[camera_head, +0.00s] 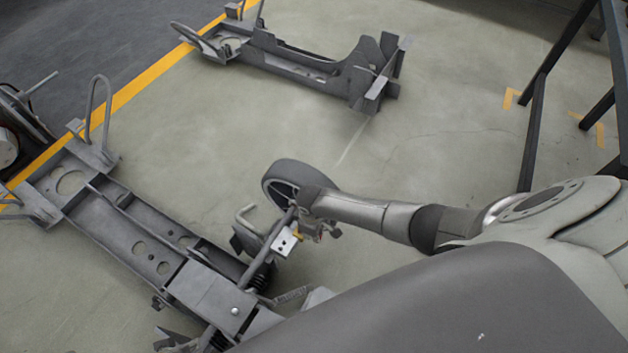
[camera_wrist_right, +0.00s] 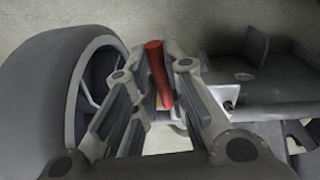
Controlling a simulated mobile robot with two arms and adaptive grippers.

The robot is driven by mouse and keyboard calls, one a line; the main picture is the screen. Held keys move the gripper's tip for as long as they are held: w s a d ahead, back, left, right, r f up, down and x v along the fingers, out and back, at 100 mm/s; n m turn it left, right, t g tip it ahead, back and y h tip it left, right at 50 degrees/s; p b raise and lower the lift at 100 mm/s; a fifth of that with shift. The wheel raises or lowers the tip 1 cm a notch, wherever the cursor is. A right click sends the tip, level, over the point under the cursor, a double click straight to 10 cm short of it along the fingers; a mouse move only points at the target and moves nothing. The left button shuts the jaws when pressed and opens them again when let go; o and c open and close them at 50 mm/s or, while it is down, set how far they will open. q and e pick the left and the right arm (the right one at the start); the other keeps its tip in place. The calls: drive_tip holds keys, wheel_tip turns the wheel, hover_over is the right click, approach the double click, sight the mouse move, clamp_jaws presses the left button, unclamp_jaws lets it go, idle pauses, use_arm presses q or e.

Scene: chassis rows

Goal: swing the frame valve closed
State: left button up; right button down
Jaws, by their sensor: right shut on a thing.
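The frame valve shows in the right wrist view as a red lever (camera_wrist_right: 156,72). It stands between the two fingers of my right gripper (camera_wrist_right: 153,75), which is shut on it. In the head view my right gripper (camera_head: 312,225) is low beside the near chassis frame (camera_head: 130,240), just below the wheel. The lever itself cannot be made out in the head view, as the gripper and wrist cover that spot. My left gripper is not in view.
A wheel (camera_head: 290,183) with a dark tyre stands right beside my right wrist. A second chassis frame (camera_head: 310,70) lies farther back. A dark metal stand (camera_head: 540,100) is at the right. Open floor (camera_head: 450,110) lies between them.

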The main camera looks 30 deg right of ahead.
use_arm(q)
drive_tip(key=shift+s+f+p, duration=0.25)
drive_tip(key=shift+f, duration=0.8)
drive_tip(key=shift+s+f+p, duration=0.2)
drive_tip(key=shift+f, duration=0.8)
use_arm(e)
drive_tip(key=shift+s+a+m, duration=0.2)
drive_tip(key=shift+a+m, duration=0.1)
drive_tip(key=shift+m, duration=0.3)
drive_tip(key=c, duration=1.5)
unclamp_jaws()
drive_tip(key=shift+o, duration=0.2)
wheel_tip(320, 180, up, 12)
drive_tip(key=shift+a, duration=0.25)
drive_tip(key=shift+s, duration=0.1)
